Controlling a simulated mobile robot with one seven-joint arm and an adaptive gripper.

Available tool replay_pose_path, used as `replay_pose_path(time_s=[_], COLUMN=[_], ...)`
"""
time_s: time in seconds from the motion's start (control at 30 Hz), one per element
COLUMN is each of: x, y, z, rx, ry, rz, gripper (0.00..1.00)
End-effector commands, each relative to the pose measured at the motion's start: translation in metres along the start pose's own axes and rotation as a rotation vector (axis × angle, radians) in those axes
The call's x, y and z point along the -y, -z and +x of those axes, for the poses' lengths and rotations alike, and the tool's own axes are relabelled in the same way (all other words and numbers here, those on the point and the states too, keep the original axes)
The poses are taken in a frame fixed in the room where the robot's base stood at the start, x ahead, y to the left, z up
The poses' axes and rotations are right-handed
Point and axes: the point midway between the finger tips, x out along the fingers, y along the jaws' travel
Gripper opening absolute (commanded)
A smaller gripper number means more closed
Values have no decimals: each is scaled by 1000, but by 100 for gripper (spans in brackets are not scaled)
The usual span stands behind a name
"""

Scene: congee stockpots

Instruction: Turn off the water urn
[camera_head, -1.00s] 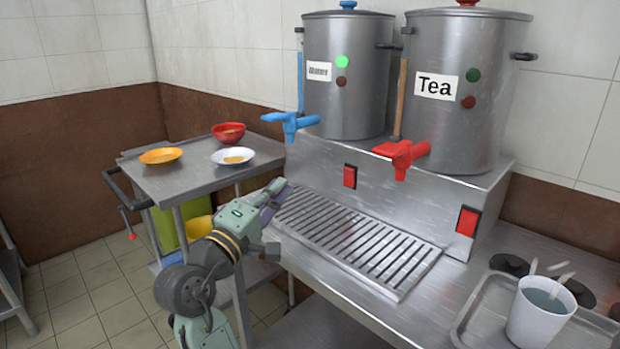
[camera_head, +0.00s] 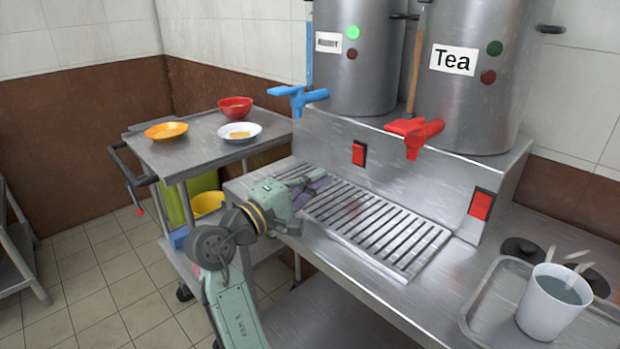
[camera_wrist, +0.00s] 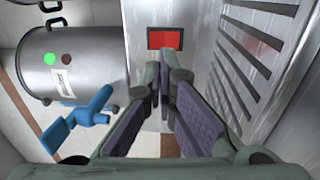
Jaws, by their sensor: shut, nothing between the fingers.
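The water urn (camera_head: 372,75) is the left steel urn, with a small label too blurred to read and a blue tap (camera_head: 298,98). Its green light (camera_head: 352,32) is bright; the dark red light below it is dim. A red rocker switch (camera_head: 359,154) sits on the stand's front face below this urn. My gripper (camera_head: 318,177) is shut and empty over the left end of the drip grate, left of the switch and apart from it. In the wrist view, the fingers (camera_wrist: 165,80) point toward the red switch (camera_wrist: 166,38), and the urn (camera_wrist: 95,65) lies at left.
The tea urn (camera_head: 472,90) with a red tap (camera_head: 414,135) stands at right, with another red switch (camera_head: 480,204) below. The drip grate (camera_head: 385,225) is clear otherwise. A white cup (camera_head: 548,310) stands on a tray at right. A cart (camera_head: 185,155) with dishes stands at left.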

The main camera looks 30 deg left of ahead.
Motion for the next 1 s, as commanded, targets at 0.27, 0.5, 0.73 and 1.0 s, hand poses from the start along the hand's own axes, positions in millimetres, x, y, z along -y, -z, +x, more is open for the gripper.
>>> replay_pose_path(time_s=[0.27, 0.5, 0.73, 1.0], x=[-3, -2, 0, -1], y=[-1, 0, 0, 0], z=[61, 90, 96, 97], rx=[3, 0, -2, -1], ry=[0, 0, -1, 1], rz=[0, 0, 1, 1], gripper=[0, 0, 0, 0])
